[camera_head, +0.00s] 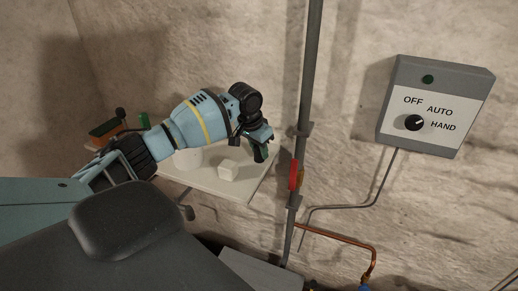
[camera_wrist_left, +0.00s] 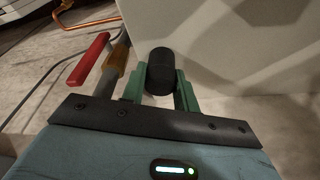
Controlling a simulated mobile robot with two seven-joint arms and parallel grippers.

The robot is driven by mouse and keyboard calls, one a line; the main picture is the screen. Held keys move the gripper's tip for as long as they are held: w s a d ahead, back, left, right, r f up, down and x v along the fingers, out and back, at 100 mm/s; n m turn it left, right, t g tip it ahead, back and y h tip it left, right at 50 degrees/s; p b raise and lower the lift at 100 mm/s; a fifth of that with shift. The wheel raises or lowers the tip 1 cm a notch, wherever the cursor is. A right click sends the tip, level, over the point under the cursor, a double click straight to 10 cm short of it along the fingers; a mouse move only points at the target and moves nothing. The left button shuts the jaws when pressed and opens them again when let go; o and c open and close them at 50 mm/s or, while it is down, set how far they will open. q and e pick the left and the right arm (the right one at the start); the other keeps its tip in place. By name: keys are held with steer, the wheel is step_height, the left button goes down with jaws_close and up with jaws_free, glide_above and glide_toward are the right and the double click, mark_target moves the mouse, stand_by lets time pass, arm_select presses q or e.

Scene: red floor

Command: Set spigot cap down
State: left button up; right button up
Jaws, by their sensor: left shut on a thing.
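A black, rounded spigot cap (camera_wrist_left: 160,72) is between the green fingers of my left gripper (camera_head: 262,150), seen closely in the left wrist view. The gripper is shut on it. In the head view the gripper points down near the right edge of the pale wall shelf (camera_head: 248,187), and the cap is hard to make out there. In the left wrist view the pale shelf surface (camera_wrist_left: 225,35) lies beyond the cap; I cannot tell the gap between them. My right gripper is not in view.
A grey vertical pipe with a red valve handle (camera_head: 294,176) stands just right of the shelf. A grey control box (camera_head: 436,105) is on the wall.

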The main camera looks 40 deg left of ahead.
arm_select(q)
steer(key=shift+f, duration=0.1)
steer(key=o, duration=1)
steer(key=shift+c, duration=0.2)
steer(key=p+v, duration=0.1)
steer(key=v, duration=1.1)
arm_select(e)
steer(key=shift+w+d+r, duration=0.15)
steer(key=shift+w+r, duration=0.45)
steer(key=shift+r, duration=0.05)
